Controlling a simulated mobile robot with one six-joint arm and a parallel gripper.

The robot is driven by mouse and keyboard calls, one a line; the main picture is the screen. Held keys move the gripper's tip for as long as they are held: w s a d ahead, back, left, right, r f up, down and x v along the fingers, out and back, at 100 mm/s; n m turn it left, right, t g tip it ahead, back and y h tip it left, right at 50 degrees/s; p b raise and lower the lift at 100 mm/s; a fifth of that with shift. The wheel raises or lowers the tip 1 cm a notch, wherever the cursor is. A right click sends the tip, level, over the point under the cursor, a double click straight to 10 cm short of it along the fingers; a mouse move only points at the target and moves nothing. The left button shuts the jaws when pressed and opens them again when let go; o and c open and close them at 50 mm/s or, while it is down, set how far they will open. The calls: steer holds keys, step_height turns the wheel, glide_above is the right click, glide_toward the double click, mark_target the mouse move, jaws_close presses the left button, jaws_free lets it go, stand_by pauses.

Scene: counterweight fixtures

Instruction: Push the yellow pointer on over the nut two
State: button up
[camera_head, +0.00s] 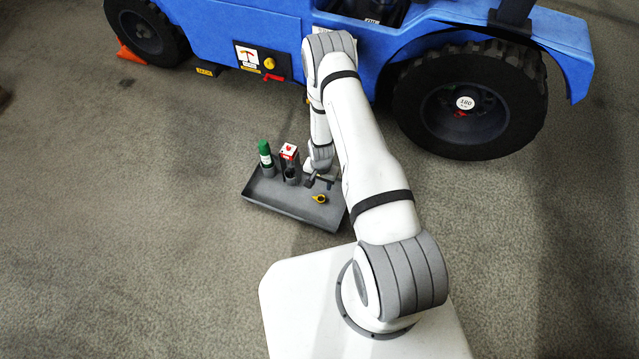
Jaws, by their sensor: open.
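The yellow pointer (320,199), a small yellow piece with a dark middle, lies in the grey tray (290,207) on the floor, toward its right side. My gripper (319,184) is low over the right part of the tray, just above the pointer in the picture. It is open, and I see nothing in it. Whether it touches the pointer is too small to tell. The right wheel (472,103) of the blue vehicle has a round white label and a small red mark at its hub. Nut two cannot be made out.
A green-capped bottle (265,154) and a red and white item (289,152) stand in holders at the tray's left back. The blue vehicle (215,35) spans the back, with an orange wedge (130,54) by its left wheel. Floor left of the tray is clear.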

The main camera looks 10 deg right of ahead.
mark_target(321, 200)
steer(key=shift+f+b, duration=3.8)
steer(key=shift+f, duration=1.6)
steer(key=c, duration=0.6)
steer(key=shift+r, duration=0.25)
steer(key=shift+r+p, duration=1.05)
steer(key=shift+r, duration=0.3)
steer(key=shift+r+p, duration=1.9)
steer(key=shift+r, duration=1.05)
